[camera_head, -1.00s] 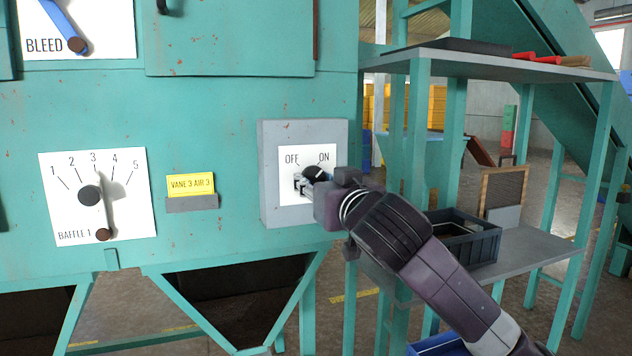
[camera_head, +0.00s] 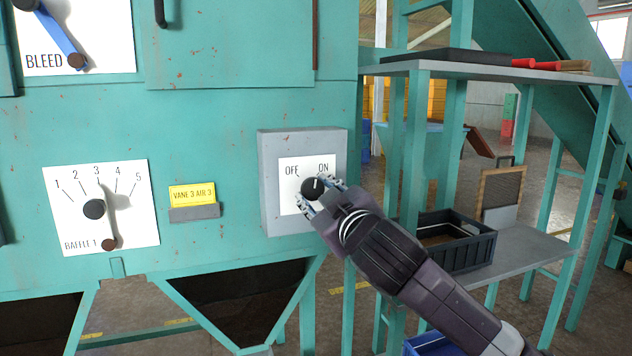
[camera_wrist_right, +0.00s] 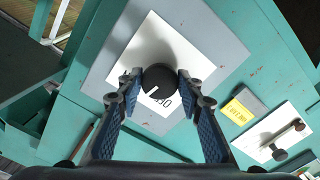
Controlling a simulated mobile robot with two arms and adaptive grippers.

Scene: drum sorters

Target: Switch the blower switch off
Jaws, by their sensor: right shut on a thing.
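The blower switch is a round black knob (camera_head: 312,188) with a white pointer line, on a white plate (camera_head: 288,204) marked OFF at left and ON at right. The pointer tilts up and slightly right, towards ON. My right gripper (camera_head: 315,195) is at the knob, coming from the lower right. In the right wrist view the knob (camera_wrist_right: 158,79) sits between the two blue-padded fingertips of the right gripper (camera_wrist_right: 158,84), which are shut on its sides. The fingers hide part of the plate. My left gripper is not in view.
The plate is on a grey box (camera_head: 272,170) on the green machine. To its left are a yellow tag (camera_head: 192,193) and the Baffle 1 dial (camera_head: 94,209). At right, a shelf rack (camera_head: 540,245) holds a dark crate (camera_head: 489,240) behind my right arm.

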